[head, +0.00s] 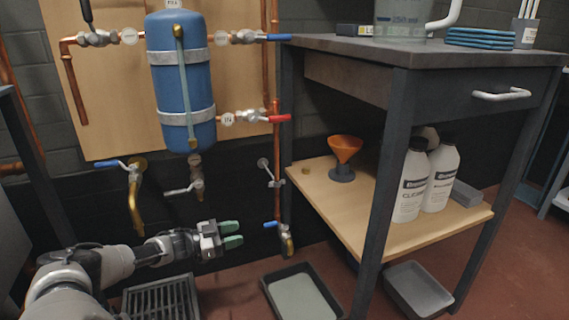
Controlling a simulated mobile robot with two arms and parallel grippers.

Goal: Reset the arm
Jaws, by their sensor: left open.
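My left arm (95,267) comes in from the lower left and reaches toward the middle of the head view. My left gripper (236,234) has green fingertips that stand a little apart. Nothing shows between them. The gripper is below the blue tank (183,80) and left of the table's near legs, in front of the dark lower wall. My right gripper does not show.
Copper pipes and valves with red (279,118) and blue (278,37) handles run beside the tank. A workbench (440,55) stands right, its shelf (330,203) bearing an orange funnel (345,149) and white bottles (410,185). A floor tray (300,296) and grate (160,300) lie below.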

